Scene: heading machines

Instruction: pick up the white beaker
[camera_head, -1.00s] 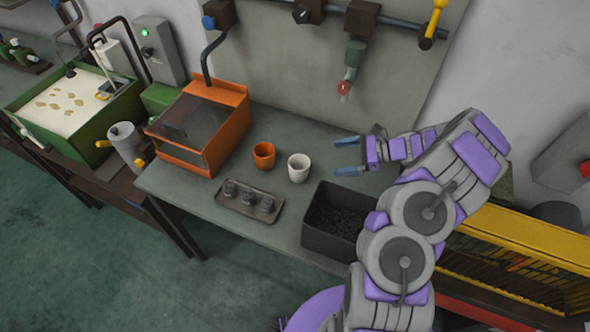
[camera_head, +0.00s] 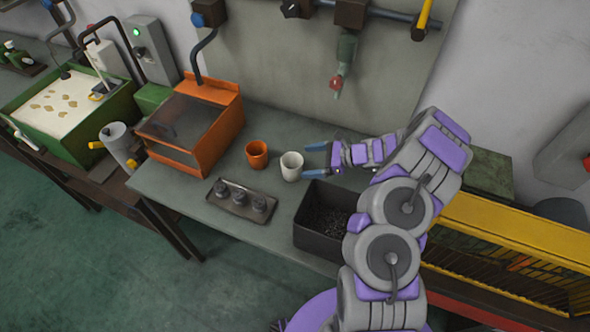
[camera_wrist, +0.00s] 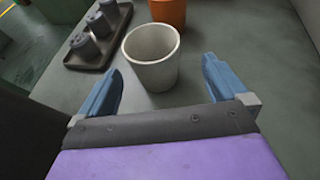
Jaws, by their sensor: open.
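The white beaker (camera_head: 291,166) stands upright on the grey bench, just right of an orange cup, in the head view. In the wrist view the white beaker (camera_wrist: 152,57) is ahead of my gripper, roughly centred between its two blue fingers. My gripper (camera_head: 314,160) is open and empty, with its fingers pointing left toward the beaker from its right side. In the wrist view my gripper (camera_wrist: 162,84) shows its fingers spread wider than the beaker; whether they touch it I cannot tell, but no grip is visible.
The orange cup (camera_head: 257,154) stands close beside the beaker. A tray (camera_head: 240,209) with several grey metal parts lies in front. A dark open bin (camera_head: 318,239) sits below my gripper. An orange machine box (camera_head: 222,135) stands left. Bench behind the cups is clear.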

